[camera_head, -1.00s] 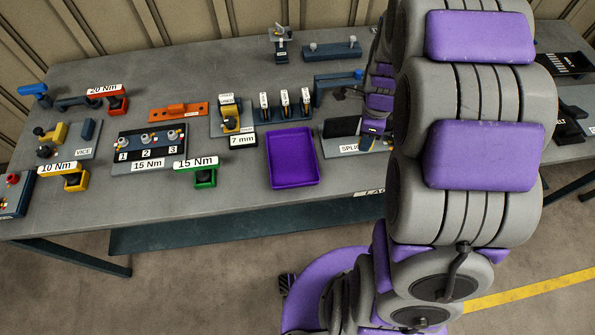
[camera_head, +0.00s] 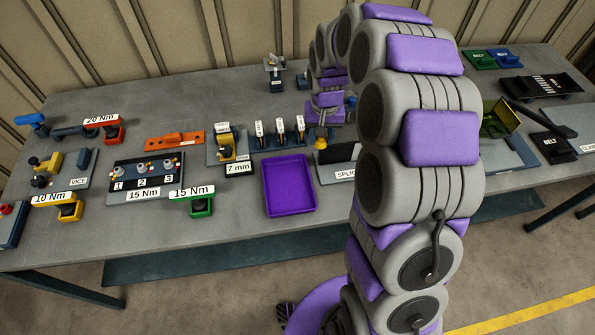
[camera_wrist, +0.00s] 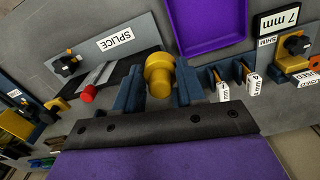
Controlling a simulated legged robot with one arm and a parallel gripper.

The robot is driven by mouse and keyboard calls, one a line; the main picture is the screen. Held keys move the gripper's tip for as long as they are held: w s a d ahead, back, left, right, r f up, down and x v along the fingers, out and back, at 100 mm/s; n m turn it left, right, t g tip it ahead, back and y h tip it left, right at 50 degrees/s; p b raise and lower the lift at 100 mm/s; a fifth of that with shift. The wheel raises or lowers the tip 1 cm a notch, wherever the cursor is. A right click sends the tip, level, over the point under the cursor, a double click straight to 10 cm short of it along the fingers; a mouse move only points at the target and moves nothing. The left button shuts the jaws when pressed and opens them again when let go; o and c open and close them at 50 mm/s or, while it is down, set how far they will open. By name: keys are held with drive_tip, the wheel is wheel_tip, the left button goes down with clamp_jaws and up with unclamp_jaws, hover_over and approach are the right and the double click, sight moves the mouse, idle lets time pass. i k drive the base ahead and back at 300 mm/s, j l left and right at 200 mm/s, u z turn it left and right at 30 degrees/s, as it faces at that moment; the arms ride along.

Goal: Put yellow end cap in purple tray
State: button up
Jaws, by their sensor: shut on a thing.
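The yellow end cap (camera_wrist: 159,76) is held between the two fingers of my gripper (camera_wrist: 158,88) in the wrist view. In the head view the yellow end cap (camera_head: 321,139) shows below my gripper (camera_head: 322,124), above the bench between the tray and the splice station. The purple tray (camera_head: 290,186) lies flat and empty near the front edge of the bench. In the wrist view the purple tray (camera_wrist: 208,45) is beyond the fingers, up and to the right, apart from the cap.
The splice station (camera_head: 340,162) stands right of the tray. Upright labelled pieces (camera_head: 280,132) stand behind it, and the 7 mm label (camera_head: 239,168) is to its left. A green 15 Nm tool (camera_head: 201,206) lies further left. Bare bench lies in front of the tray.

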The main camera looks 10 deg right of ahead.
sight(289, 203)
drive_tip(key=l+u, duration=0.1)
drive_tip(key=u, duration=0.95)
drive_tip(key=k+l+u, duration=0.1)
drive_tip(key=k+l, duration=0.15)
drive_tip(key=l, duration=0.2)
drive_tip(key=k+l+u, duration=0.1)
drive_tip(key=k+l, duration=0.2)
drive_tip(key=l, duration=0.15)
